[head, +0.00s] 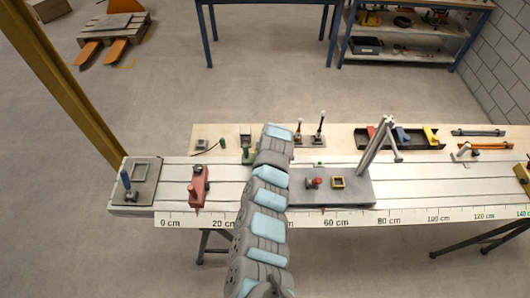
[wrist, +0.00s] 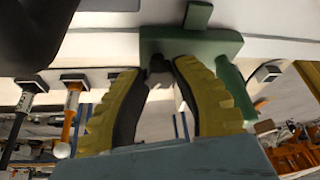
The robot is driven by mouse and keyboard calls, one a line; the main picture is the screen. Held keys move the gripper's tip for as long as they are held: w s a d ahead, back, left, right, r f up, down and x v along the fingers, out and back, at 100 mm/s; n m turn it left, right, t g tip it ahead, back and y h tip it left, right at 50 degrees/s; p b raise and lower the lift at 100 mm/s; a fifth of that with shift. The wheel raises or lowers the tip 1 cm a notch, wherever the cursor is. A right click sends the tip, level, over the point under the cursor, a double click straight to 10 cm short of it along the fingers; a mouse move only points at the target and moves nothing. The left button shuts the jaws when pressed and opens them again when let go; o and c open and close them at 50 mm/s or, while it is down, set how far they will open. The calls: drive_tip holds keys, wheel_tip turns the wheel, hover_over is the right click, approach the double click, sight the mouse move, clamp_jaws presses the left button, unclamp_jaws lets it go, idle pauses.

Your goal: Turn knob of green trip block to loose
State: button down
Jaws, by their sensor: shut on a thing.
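The green trip block (wrist: 195,44) spans the upper middle of the wrist view, with a green tab on its far side and a green cylinder at its right. My gripper (wrist: 158,66) has yellow and black fingers. Its tips are closed on a small dark grey knob (wrist: 158,78) at the block's near face. The fingers hide most of the knob, and I cannot tell its setting. In the head view the green block (head: 247,153) shows just left of my arm, which hides the rest of it and my gripper.
A red block (head: 198,186) stands on the white rail to the left. A grey plate (head: 355,188) with a red knob and yellow square lies right of my arm. Two upright levers (head: 319,128) stand behind. A dark tray (head: 400,137) sits at the back right.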

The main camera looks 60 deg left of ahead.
drive_tip(key=n+b, duration=0.2)
drive_tip(key=b, duration=0.1)
drive_tip(key=shift+w+d+f+g, duration=0.1)
drive_tip(key=shift+f+g, duration=0.3)
drive_tip(key=n+b, duration=0.2)
drive_tip(key=shift+g+b, duration=0.3)
drive_tip(key=shift+r+n+b, duration=0.1)
drive_tip(key=shift+n+b, duration=0.2)
drive_tip(key=shift+b, duration=0.25)
drive_tip(key=shift+r+n+g+b, duration=0.15)
drive_tip(key=shift+n+g+b, duration=0.15)
drive_tip(key=shift+b, duration=0.1)
drive_tip(key=c, duration=0.7)
unclamp_jaws()
drive_tip(key=shift+r, duration=0.1)
drive_tip(key=v, duration=1.2)
